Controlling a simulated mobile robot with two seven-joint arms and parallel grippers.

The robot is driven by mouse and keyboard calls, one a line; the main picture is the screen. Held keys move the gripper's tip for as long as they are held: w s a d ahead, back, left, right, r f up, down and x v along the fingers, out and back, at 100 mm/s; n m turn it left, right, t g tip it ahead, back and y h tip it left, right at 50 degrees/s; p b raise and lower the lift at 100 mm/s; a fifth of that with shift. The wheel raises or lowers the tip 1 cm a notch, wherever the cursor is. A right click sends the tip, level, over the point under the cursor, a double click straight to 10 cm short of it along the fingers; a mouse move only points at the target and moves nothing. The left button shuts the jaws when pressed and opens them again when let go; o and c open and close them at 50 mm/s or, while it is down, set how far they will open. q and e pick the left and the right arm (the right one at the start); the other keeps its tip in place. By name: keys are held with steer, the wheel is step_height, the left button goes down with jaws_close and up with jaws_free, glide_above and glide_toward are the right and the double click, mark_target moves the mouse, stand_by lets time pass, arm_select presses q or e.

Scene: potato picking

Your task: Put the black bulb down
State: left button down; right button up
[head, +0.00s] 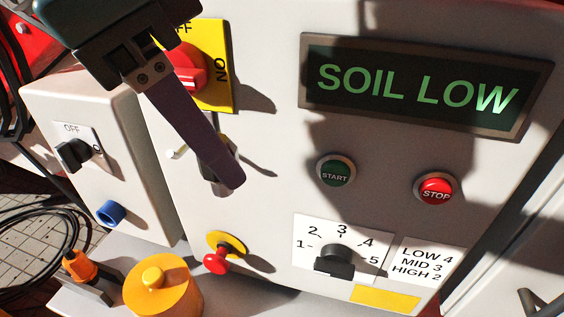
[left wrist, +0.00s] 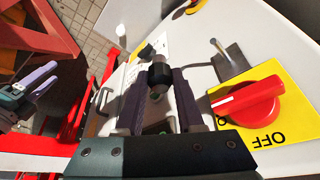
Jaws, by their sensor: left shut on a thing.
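The black bulb (left wrist: 159,73) shows in the left wrist view between the two purple fingers of my left gripper (left wrist: 160,80), which is shut on it. In the head view my left gripper (head: 226,178) comes down from the upper left, its fingers in front of the control panel (head: 280,170). There the fingers hide the bulb, and I cannot tell whether it touches the panel. My right gripper (left wrist: 52,76) shows at the left of the left wrist view, its fingers apart and empty.
A red rotary switch (head: 187,75) on a yellow plate is close beside my left gripper. A metal peg (left wrist: 219,48) stands near it. Below are a red mushroom button (head: 216,264) and a yellow cylinder (head: 162,292). A numbered dial (head: 334,261) sits lower right, under a SOIL LOW display (head: 420,88).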

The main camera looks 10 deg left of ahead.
arm_select(q)
steer(key=d+f+m+b, duration=0.1)
steer(key=f+b, duration=0.4)
steer(key=f, duration=0.6)
steer(key=f+m+g+b, duration=0.1)
steer(key=f+b, duration=0.4)
steer(key=f, duration=0.6)
steer(key=s+d+f+m+h+b, duration=0.1)
steer(key=f+b, duration=0.4)
steer(key=f, duration=0.6)
steer(key=shift+d+m, duration=0.3)
steer(key=shift+m, duration=0.4)
steer(key=shift+f, duration=0.1)
arm_select(e)
step_height(320, 180, down, 18)
steer(key=shift+r, duration=0.25)
steer(key=shift+w, duration=0.15)
arm_select(q)
steer(key=shift+f, duration=0.2)
steer(key=c, duration=0.5)
jaws_free()
